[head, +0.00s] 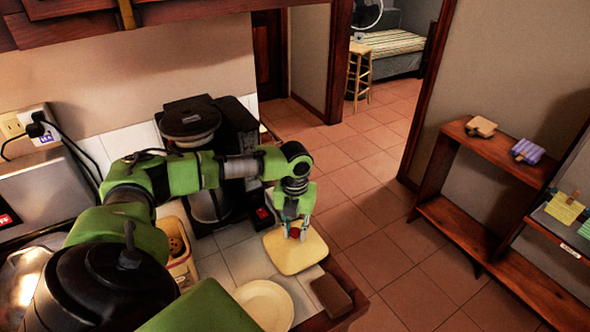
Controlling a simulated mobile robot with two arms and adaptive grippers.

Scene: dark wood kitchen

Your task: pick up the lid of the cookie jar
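The cookie jar (188,275) is a pale yellow container on the counter at the left, partly hidden behind my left arm. Its top is open and cookies show inside. Its lid (285,258) is a pale yellow, rounded square plate with a red knob (294,233), to the right of the jar near the counter's edge. My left gripper (294,230) points down over the lid, with its fingertips on both sides of the knob, and looks shut on it. Whether the lid touches the counter is hard to tell. My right gripper is not in view.
A black coffee maker (232,125) stands behind my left arm. A cream plate (265,303) and a brown block (331,296) are in front of the lid. A grey appliance (40,185) is at the left. Open tiled floor lies right of the counter, before a wooden shelf (465,235).

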